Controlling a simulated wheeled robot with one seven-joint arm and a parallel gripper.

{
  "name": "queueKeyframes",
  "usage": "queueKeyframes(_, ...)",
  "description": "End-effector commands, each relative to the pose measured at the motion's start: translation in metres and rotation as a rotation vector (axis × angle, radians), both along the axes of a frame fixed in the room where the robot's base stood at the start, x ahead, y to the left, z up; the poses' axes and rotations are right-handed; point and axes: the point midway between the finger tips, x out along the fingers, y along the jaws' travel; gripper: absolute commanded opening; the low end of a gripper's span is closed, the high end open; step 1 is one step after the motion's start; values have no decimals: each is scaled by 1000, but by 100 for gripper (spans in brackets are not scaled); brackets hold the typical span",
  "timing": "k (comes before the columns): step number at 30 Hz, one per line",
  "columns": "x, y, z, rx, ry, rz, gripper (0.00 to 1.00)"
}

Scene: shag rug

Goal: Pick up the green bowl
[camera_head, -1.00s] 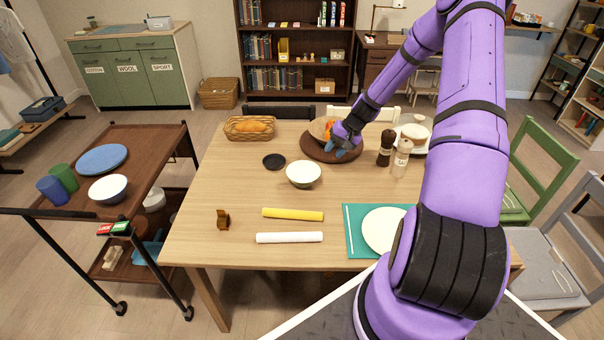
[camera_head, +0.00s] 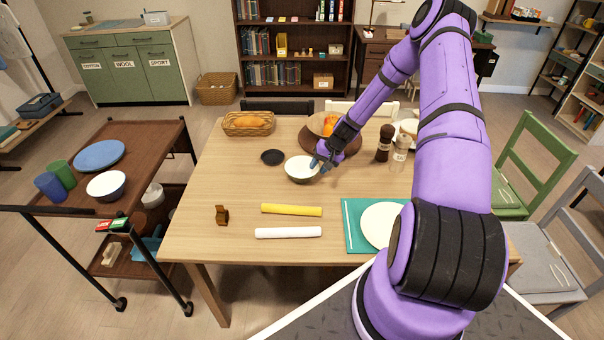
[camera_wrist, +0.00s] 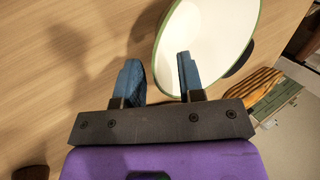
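The green bowl (camera_head: 299,171) stands upright on the table, with a pale inside and a green rim that shows clearly in the wrist view (camera_wrist: 212,38). My gripper (camera_head: 319,163) is at the bowl's right rim in the head view and hides part of that rim. In the wrist view my gripper's blue fingers (camera_wrist: 158,60) are apart. The bowl's near edge lies between them, one finger over the inside and one outside over the table. Nothing is gripped. I cannot tell how far down the fingers reach or whether they touch the bowl.
A black dish (camera_head: 272,157) lies left of the bowl. A wooden board (camera_head: 346,146) with a bowl of fruit is behind my gripper. Dark and pale mills (camera_head: 384,143) stand to the right. Yellow (camera_head: 291,210) and white (camera_head: 288,232) rolls lie in front, with free table between.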

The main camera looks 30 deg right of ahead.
Motion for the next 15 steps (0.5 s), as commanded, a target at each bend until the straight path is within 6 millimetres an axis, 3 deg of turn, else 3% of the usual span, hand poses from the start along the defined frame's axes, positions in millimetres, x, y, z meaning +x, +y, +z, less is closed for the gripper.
queueKeyframes(8, 2, 2, -5, -2, -1, 0, 36)
queueKeyframes(12, 2, 2, -5, -2, -1, 0, 3)
queueKeyframes(15, 2, 2, -5, -2, -1, 0, 0)
